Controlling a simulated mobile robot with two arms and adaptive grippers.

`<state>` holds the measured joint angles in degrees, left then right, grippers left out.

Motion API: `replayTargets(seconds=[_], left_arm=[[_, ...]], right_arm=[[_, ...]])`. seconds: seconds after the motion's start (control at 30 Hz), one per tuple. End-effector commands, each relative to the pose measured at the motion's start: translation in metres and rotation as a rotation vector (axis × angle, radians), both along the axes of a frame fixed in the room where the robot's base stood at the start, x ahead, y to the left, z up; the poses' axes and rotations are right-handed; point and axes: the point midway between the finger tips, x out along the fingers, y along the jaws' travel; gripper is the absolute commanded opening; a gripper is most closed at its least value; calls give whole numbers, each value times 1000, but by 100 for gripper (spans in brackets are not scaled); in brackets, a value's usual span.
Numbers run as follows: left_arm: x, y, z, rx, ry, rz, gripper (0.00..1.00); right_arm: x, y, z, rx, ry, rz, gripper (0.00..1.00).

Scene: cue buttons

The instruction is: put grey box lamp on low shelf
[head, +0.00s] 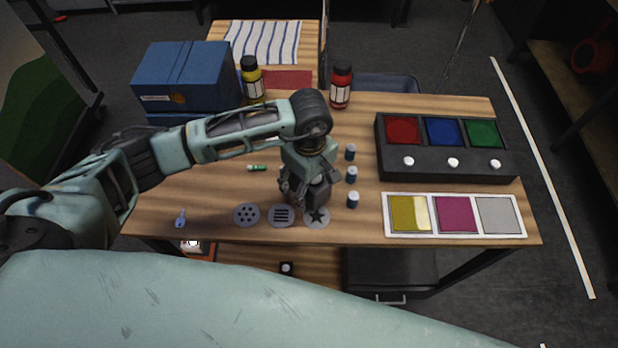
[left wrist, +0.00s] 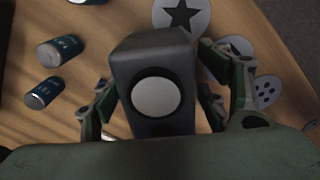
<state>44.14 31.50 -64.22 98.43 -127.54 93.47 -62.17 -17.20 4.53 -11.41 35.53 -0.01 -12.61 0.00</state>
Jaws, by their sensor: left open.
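The grey box lamp (head: 319,193) is a dark grey block on the table near its front edge, partly hidden by my gripper in the head view. In the left wrist view the lamp (left wrist: 157,60) shows a round whitish lens and sits between the fingers. My left gripper (head: 303,187) is open and points down around the lamp. Its fingers (left wrist: 160,103) lie on both sides of the box, with little or no gap. A low wooden shelf (head: 245,257) shows below the table's front edge. My right gripper is not in view.
Grey discs, including a star disc (head: 316,217), lie by the lamp. Small dark cylinders (head: 351,175) stand to its right. A black panel (head: 447,168) and a colour tray (head: 455,232) fill the right side. A small black box (head: 286,268) rests on the low shelf.

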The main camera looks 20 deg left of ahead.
Motion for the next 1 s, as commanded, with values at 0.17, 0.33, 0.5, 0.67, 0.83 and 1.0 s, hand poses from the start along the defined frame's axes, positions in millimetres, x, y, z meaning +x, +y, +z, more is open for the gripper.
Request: replayTargets(seconds=[0.17,0.33,0.5,0.67,0.83,1.0], left_arm=[[1,0,-3,0,-1,0,69],[0,0,-3,0,-1,0,60],[0,0,-2,0,-1,0,45],[0,0,-2,0,-1,0,31],[1,0,-2,0,-1,0,16],[1,0,-2,0,-1,1,2]], right_arm=[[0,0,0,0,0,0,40],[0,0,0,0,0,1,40],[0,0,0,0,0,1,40],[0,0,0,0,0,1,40],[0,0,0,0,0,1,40],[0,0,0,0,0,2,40]])
